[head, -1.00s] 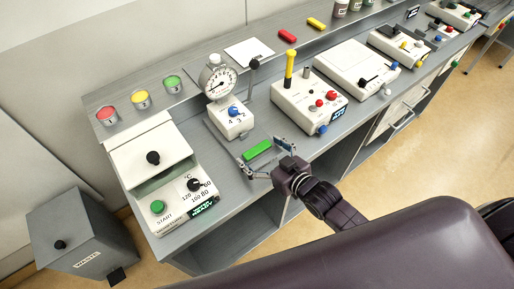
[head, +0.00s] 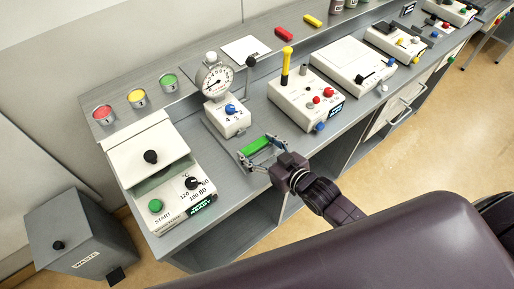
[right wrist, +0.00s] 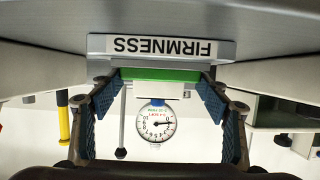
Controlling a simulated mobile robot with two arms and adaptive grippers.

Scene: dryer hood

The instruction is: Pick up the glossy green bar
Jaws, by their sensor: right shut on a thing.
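The glossy green bar (head: 256,146) lies in front of the firmness gauge on the grey bench. My right gripper (head: 259,149) is shut on it, with one finger at each end of the bar. In the right wrist view the green bar (right wrist: 160,74) spans between the two blue-padded fingertips, close to the FIRMNESS label. I cannot tell whether the bar touches the bench surface. My left gripper is not in view.
The firmness gauge (head: 228,118) with its dial stands just behind the bar. A white dryer hood unit (head: 150,165) is to the left, a white box with a yellow lever (head: 306,100) to the right. Red (head: 286,33) and yellow (head: 313,20) bars lie on the back shelf.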

